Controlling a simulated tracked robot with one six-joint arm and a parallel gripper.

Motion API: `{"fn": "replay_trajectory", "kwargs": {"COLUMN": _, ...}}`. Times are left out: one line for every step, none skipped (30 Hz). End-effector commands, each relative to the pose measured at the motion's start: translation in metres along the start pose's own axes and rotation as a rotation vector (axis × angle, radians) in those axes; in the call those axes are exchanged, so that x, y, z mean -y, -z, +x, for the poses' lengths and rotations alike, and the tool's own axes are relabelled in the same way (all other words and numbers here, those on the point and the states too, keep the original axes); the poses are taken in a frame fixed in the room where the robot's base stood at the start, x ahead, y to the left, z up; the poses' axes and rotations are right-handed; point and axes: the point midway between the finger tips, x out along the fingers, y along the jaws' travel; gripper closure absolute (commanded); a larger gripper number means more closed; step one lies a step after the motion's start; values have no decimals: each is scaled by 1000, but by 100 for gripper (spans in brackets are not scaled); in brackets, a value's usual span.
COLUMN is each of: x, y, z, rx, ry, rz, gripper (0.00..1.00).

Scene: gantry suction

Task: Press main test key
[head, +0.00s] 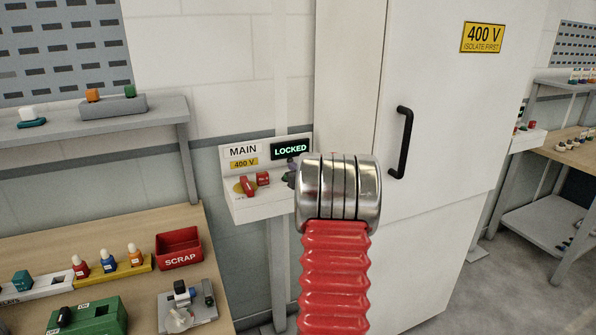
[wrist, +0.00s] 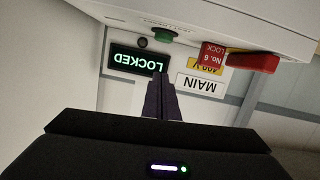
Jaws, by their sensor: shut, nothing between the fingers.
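The MAIN station is a white wall box (head: 262,205) with a MAIN label (head: 243,151) and a lit display (head: 290,149) reading LOCKED. A red rotary handle (head: 244,186) and a red lock tag (head: 263,179) sit on its top left. In the wrist view, which is upside down, a green button (wrist: 163,35) stands on the box, with printing beside it too small to read. My gripper (wrist: 160,76) is shut and empty, its tips in front of the LOCKED display (wrist: 138,61) and apart from the button. In the head view my arm hides the button.
A tall white cabinet (head: 440,110) with a black handle (head: 403,142) and a 400 V sign (head: 482,37) stands right of the box. A bench at left holds a red SCRAP bin (head: 180,248) and a green box (head: 88,318). A grey shelf (head: 150,120) is above it.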

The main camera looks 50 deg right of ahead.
Motion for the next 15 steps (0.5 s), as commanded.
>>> {"fn": "replay_trajectory", "kwargs": {"x": 0, "y": -1, "z": 7, "rx": 0, "ry": 1, "rz": 0, "gripper": 100}}
{"fn": "replay_trajectory", "kwargs": {"x": 0, "y": -1, "z": 11, "rx": 0, "ry": 1, "rz": 0, "gripper": 100}}
{"fn": "replay_trajectory", "kwargs": {"x": 0, "y": 0, "z": 16, "rx": 0, "ry": 1, "rz": 1, "gripper": 100}}
{"fn": "replay_trajectory", "kwargs": {"x": 0, "y": -1, "z": 20, "rx": 0, "ry": 1, "rz": 1, "gripper": 100}}
{"fn": "replay_trajectory", "kwargs": {"x": 0, "y": -1, "z": 23, "rx": 0, "ry": 1, "rz": 1, "gripper": 100}}
{"fn": "replay_trajectory", "kwargs": {"x": 0, "y": 0, "z": 28, "rx": 0, "ry": 1, "rz": 0, "gripper": 100}}
{"fn": "replay_trajectory", "kwargs": {"x": 0, "y": -1, "z": 32, "rx": 1, "ry": 1, "rz": 0, "gripper": 100}}
{"fn": "replay_trajectory", "kwargs": {"x": 0, "y": -1, "z": 36, "rx": 1, "ry": 1, "rz": -1, "gripper": 100}}
{"fn": "replay_trajectory", "kwargs": {"x": 1, "y": -1, "z": 40, "rx": 0, "ry": 2, "rz": -1, "gripper": 100}}
{"fn": "replay_trajectory", "kwargs": {"x": 1, "y": 0, "z": 44, "rx": 0, "ry": 2, "rz": 0, "gripper": 100}}
{"fn": "replay_trajectory", "kwargs": {"x": 1, "y": -1, "z": 48, "rx": 0, "ry": 2, "rz": 0, "gripper": 100}}
{"fn": "replay_trajectory", "kwargs": {"x": 1, "y": -4, "z": 51, "rx": 2, "ry": 1, "rz": 1, "gripper": 100}}
{"fn": "replay_trajectory", "kwargs": {"x": 0, "y": -10, "z": 51, "rx": 3, "ry": 1, "rz": 2, "gripper": 100}}
{"fn": "replay_trajectory", "kwargs": {"x": 0, "y": -14, "z": 52, "rx": 3, "ry": 1, "rz": 3, "gripper": 100}}
{"fn": "replay_trajectory", "kwargs": {"x": 0, "y": -20, "z": 53, "rx": 4, "ry": 1, "rz": 3, "gripper": 100}}
